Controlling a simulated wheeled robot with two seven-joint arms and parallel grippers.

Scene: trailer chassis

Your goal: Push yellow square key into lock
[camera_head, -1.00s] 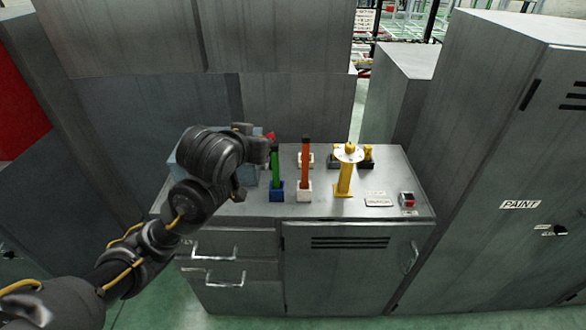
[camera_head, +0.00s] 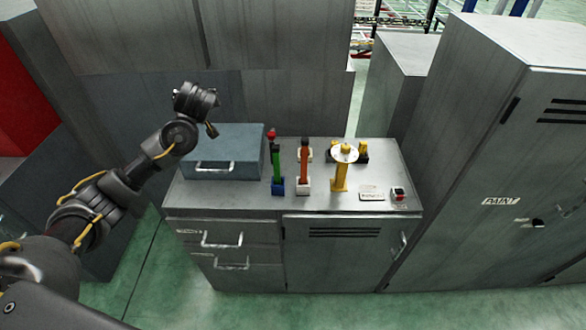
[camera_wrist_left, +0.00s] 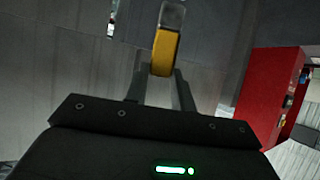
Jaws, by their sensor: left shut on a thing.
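My left gripper (camera_wrist_left: 160,88) is shut on a yellow block-like piece (camera_wrist_left: 165,52) with a paler grey end, seen in the left wrist view. I take this piece to be the yellow key, but its square shape is not clear. In the head view my left gripper (camera_head: 195,101) is raised above the blue-grey box, at the left of the workbench; its fingers and the held piece are hidden there. No lock can be made out with certainty. My right gripper is not in view.
The grey workbench (camera_head: 232,199) carries a blue-grey box (camera_head: 238,146), green (camera_head: 276,163) and orange (camera_head: 304,164) upright handles, and a yellow stand (camera_head: 340,178). A tall cabinet marked PAINT (camera_head: 470,150) stands right. A red cabinet (camera_wrist_left: 265,90) shows in the left wrist view.

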